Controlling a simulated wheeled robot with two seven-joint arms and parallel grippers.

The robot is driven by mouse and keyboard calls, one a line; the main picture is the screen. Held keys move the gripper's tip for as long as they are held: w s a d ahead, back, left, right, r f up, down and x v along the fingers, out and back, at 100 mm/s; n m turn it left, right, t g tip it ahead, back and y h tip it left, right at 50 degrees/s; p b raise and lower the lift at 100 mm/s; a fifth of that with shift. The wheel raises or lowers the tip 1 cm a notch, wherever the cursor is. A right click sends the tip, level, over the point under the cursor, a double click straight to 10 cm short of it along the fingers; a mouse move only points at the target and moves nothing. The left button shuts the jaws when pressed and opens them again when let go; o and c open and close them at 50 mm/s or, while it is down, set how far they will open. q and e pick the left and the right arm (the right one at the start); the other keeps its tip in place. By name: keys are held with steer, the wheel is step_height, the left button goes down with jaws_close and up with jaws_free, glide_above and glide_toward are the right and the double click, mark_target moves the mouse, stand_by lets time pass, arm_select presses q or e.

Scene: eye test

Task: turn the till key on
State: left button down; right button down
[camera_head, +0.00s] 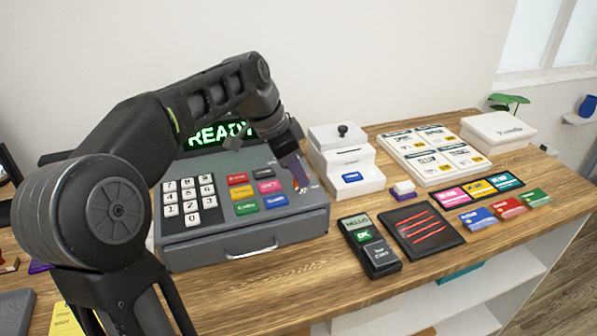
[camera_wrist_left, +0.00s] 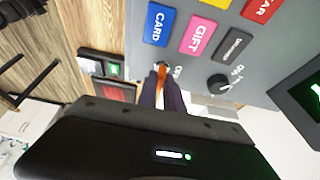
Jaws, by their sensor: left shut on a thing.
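The grey till (camera_head: 190,250) stands on the wooden counter, its green display (camera_head: 218,133) lit with READY. My left gripper (camera_head: 301,177) reaches down to the right end of the till's sloping top. In the left wrist view my left gripper (camera_wrist_left: 163,88) is shut on a thin orange piece, seemingly the till key (camera_wrist_left: 162,80). The key's far end is at the panel beside small white lettering, partly hidden by the fingers. I cannot tell how far it is turned. A black knob (camera_wrist_left: 218,82) sits on the panel to its right. My right gripper is out of view.
Coloured buttons (camera_head: 270,187) and a number keypad (camera_head: 189,200) lie left of the gripper. A white printer-like box (camera_head: 350,180), a card terminal (camera_head: 370,246) and a dark tray (camera_head: 425,226) stand to the right. The counter's front strip is clear.

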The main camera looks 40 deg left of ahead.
arm_select(q)
steer(key=c, duration=1.5)
jaws_free()
steer(key=p+v, duration=0.1)
steer(key=v, duration=0.6)
steer(key=shift+s+a+r, duration=0.15)
steer(key=shift+s+r, duration=0.05)
steer(key=shift+r, duration=0.15)
